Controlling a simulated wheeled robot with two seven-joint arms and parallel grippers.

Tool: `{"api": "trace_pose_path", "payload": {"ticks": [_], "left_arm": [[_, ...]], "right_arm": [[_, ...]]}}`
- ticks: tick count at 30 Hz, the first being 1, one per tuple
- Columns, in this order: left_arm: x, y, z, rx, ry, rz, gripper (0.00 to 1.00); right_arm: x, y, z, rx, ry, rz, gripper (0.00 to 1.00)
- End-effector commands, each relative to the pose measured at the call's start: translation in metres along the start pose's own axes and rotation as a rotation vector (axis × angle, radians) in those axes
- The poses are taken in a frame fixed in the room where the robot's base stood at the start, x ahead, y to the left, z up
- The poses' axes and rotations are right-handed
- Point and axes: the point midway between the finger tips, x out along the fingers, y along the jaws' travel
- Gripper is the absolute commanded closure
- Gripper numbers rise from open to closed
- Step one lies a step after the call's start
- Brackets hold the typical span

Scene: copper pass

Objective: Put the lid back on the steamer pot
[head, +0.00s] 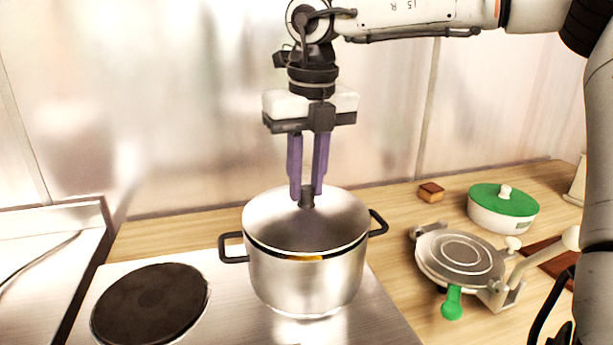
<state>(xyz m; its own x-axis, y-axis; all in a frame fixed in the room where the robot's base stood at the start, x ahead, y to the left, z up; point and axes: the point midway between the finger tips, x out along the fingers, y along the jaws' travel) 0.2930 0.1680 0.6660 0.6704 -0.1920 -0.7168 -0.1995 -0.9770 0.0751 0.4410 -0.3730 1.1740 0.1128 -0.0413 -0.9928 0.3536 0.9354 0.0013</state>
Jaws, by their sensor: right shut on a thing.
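The steamer pot (305,285) is a shiny steel pot with two black side handles, standing in the middle of the head view. The steel lid (280,222) is over the pot's mouth and covers nearly all of it. A thin dark gap with a strip of yellow shows under the lid's front edge, so I cannot tell whether the lid rests fully on the rim. My right gripper (307,194) points straight down with its purple fingers shut on the lid's dark knob (307,202). My left gripper is not in view.
A dark round hotplate (151,304) lies left of the pot. To the right are a round metal press (460,252) with a green-tipped handle, a white dish with a green lid (503,199) and a small brown block (431,191). A metal wall stands behind.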

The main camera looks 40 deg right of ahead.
Motion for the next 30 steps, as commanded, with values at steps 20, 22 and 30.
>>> {"api": "trace_pose_path", "payload": {"ticks": [20, 22, 30], "left_arm": [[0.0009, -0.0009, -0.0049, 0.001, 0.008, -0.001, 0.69], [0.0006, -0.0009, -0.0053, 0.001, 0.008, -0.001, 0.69], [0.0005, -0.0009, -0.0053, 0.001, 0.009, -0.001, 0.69]], "right_arm": [[-0.0004, 0.0001, 0.0011, 0.000, -0.001, -0.001, 1.00], [-0.0006, 0.0001, 0.0020, 0.000, -0.001, -0.001, 1.00], [-0.0003, 0.0001, 0.0025, -0.001, -0.001, 0.000, 1.00]]}}
